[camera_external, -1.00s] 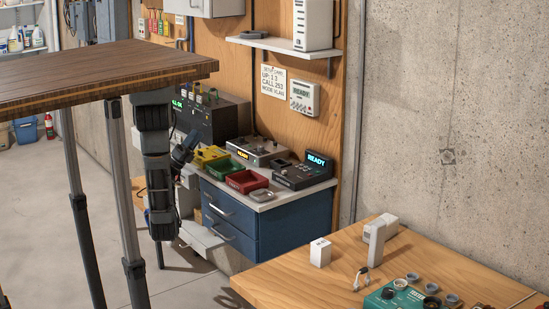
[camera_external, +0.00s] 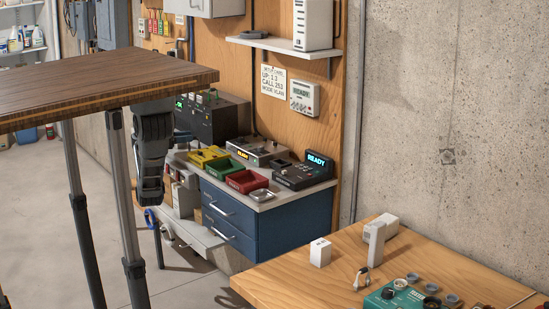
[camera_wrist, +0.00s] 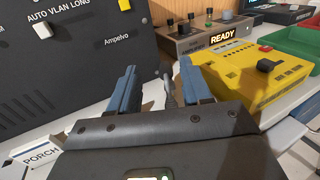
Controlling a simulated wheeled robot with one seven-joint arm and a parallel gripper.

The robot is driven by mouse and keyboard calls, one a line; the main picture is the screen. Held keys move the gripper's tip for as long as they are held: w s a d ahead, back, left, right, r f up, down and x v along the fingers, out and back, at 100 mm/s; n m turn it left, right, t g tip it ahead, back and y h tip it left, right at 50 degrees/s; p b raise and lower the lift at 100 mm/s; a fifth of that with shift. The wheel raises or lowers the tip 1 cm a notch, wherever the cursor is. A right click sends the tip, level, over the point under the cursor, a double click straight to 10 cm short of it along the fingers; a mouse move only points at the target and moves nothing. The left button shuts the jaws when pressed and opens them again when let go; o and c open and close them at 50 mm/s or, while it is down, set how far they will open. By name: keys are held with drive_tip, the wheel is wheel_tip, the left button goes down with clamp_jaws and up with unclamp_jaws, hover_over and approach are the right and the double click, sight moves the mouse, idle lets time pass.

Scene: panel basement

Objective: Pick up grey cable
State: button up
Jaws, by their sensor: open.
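My gripper (camera_wrist: 160,86) shows in the wrist view with its two blue-grey fingers apart. A thin grey piece (camera_wrist: 171,92) shows in the gap between the fingers; it may be part of the grey cable, but it is too small and partly covered to tell. I see no clear grip on it. In the external view my arm hangs beside the tall wooden table, and the fingers cannot be made out there.
A black panel box (camera_wrist: 62,60) stands left of my gripper, close to the left finger. A yellow device (camera_wrist: 250,76) is just right of it, with a green tray (camera_wrist: 296,42) beyond. A "PORCH" label (camera_wrist: 40,156) is at lower left. A blue drawer unit (camera_external: 230,218) supports the bench.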

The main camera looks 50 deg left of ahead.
drive_tip(key=p+x, duration=0.1)
drive_tip(key=x, duration=0.1)
drive_tip(key=p+x, duration=0.1)
drive_tip(key=x, duration=0.2)
drive_tip(key=shift+d+f, duration=0.1)
drive_tip(key=shift+d, duration=0.25)
clamp_jaws()
